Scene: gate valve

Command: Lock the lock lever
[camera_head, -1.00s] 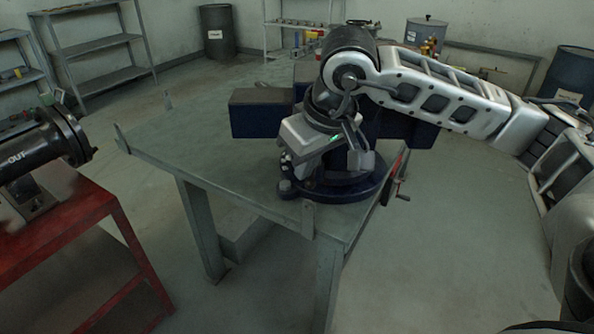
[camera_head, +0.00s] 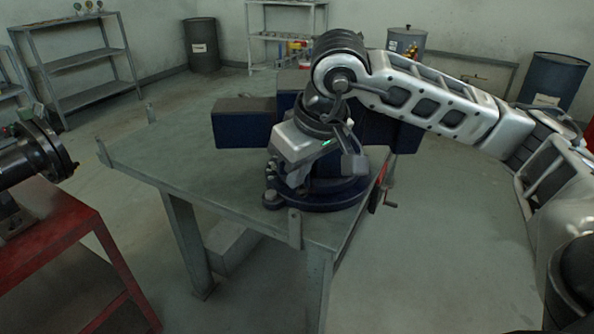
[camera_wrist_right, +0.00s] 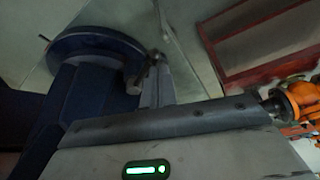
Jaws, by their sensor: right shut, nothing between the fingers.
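A dark blue bench vise with a round swivel base (camera_head: 325,197) stands near the front corner of the grey table. Small lever-like metal parts (camera_head: 270,196) sit at the left front edge of that base; I cannot tell for sure which is the lock lever. My right gripper (camera_head: 288,182) points down in front of the vise, shut and empty, close to these parts. In the right wrist view the blue base (camera_wrist_right: 95,42) shows at upper left, and my shut fingers (camera_wrist_right: 155,80) are beside a small metal piece at its rim; contact is unclear. My left gripper is out of view.
The grey table (camera_head: 185,150) has free room left of the vise. A red and black crank (camera_head: 380,195) sticks out at its right edge. A red stand (camera_head: 50,225) with a black flanged pipe (camera_head: 38,155) is at the left. Shelves and drums stand behind.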

